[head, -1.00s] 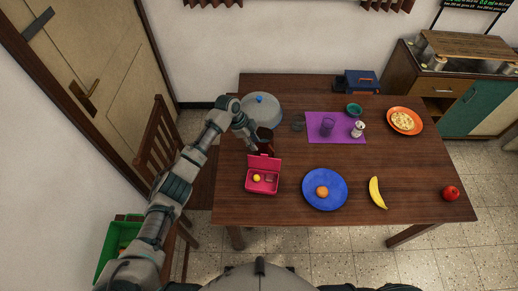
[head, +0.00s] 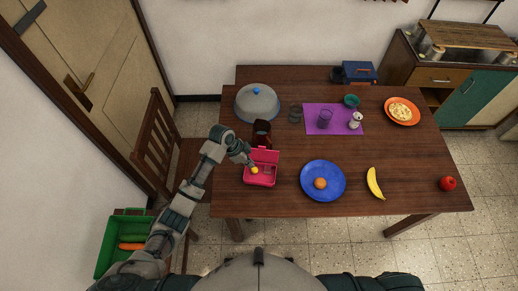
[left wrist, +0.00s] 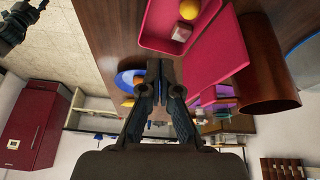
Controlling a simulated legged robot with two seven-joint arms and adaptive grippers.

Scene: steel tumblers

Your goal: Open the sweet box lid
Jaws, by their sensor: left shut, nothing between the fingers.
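The pink sweet box (head: 259,181) stands on the table in front of me with its lid (head: 265,155) swung open, tilted up at the far side. A yellow ball-shaped sweet (head: 254,170) shows inside. In the left wrist view the open box (left wrist: 160,40), the yellow sweet (left wrist: 189,9) and the raised lid (left wrist: 213,50) show at the top. My left gripper (head: 251,164) is shut and empty beside the lid's left side; its fingers also show in the left wrist view (left wrist: 159,75). I cannot tell whether it touches the box. My right gripper is out of view.
A dark brown container (head: 261,133) stands right behind the lid. A grey domed cover (head: 257,104) is farther back. A blue plate (head: 322,191) with an orange fruit lies to the right, then a banana (head: 374,184). A chair (head: 157,140) stands left of the table.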

